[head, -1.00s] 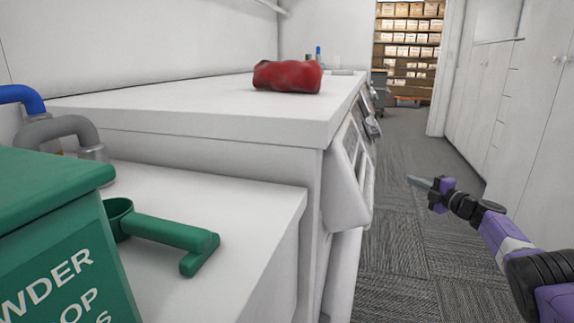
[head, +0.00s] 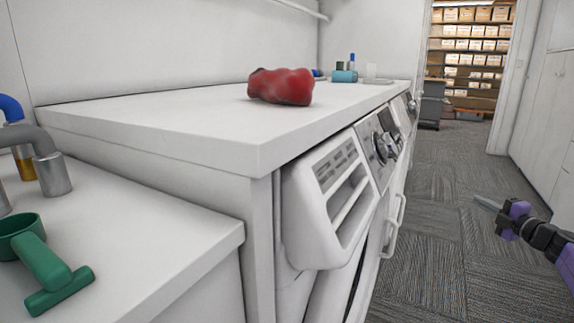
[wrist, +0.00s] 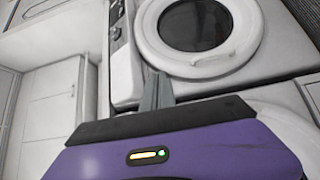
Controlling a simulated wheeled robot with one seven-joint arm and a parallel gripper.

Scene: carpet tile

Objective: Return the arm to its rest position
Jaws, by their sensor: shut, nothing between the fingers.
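My gripper (head: 488,203) is at the right of the head view, over the carpet aisle and apart from the counter and machines. Its fingers are together and hold nothing. My purple and black arm runs from it to the right edge of the head view. In the wrist view the closed fingers (wrist: 157,90) point toward a white front-loading machine (wrist: 195,40) with a round dark door. Most of the arm is outside the head view.
A red lumpy object (head: 280,87) lies on the white counter (head: 160,115). A green scoop (head: 45,262) rests on the lower surface at left. White machines (head: 335,200) stand under the counter. The carpet aisle (head: 440,170) is clear; stocked shelves (head: 470,50) stand beyond.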

